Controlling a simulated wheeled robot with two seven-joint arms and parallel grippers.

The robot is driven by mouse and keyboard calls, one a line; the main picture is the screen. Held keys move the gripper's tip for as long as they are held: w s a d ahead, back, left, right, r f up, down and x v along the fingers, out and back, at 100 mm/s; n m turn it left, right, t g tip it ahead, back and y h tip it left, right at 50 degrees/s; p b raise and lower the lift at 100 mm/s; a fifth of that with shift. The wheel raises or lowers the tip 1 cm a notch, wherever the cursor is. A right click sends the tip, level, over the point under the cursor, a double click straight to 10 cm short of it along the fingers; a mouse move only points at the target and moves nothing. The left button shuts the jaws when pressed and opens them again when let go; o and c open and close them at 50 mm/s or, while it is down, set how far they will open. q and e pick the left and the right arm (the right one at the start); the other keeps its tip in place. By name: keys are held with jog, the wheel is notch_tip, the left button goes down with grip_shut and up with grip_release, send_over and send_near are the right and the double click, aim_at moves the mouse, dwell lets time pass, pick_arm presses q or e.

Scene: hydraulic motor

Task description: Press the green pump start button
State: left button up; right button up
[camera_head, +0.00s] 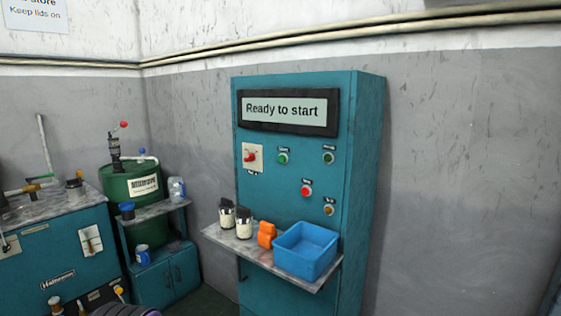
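A teal control cabinet (353,200) stands against the wall, right of centre. Its display (285,111) reads "Ready to start". Below the display is a green button (282,158) with a small label that is too small to read. A second round green-looking fitting (328,157) sits to its right; I cannot tell whether it is a button or a lamp. A red button (305,190) and an amber fitting (328,209) are lower down. A red switch on a pale plate (250,157) is at the left. Neither of my grippers is in view.
A shelf (225,240) juts from the cabinet below the buttons. It holds two jars, an orange object (266,234) and a blue bin (306,250). A green drum (128,184) and a teal bench (55,255) stand at the left. The air before the buttons is clear.

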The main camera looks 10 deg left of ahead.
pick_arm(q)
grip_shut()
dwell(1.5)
